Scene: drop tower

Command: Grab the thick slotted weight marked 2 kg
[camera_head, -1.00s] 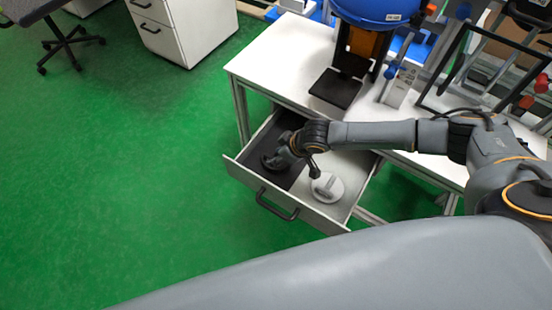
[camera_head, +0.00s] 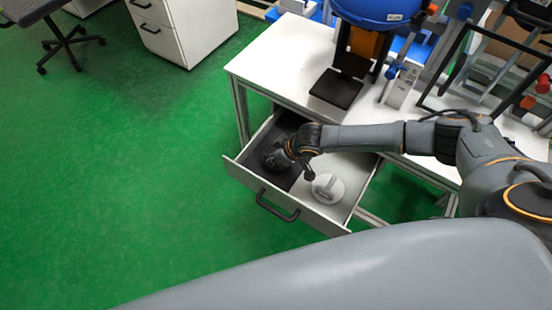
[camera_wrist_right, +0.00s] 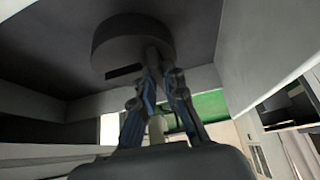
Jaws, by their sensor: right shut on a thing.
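A thick, dark round weight (camera_wrist_right: 130,42) with a slot in its side shows in the right wrist view against the dark drawer bottom. My right gripper (camera_wrist_right: 154,72) is shut on its stem. No 2 kg marking is readable, and I cannot tell whether the weight rests on the bottom or hangs just above it. In the head view my right gripper (camera_head: 275,157) reaches into the dark left compartment of the open drawer (camera_head: 297,205) and hides most of the weight. My left gripper is not in view.
A pale round weight (camera_head: 327,187) with a raised handle sits in the drawer's light right compartment, close to my right wrist. The drawer walls surround the gripper. The white table (camera_head: 275,66) with a blue-topped apparatus (camera_head: 378,12) stands behind.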

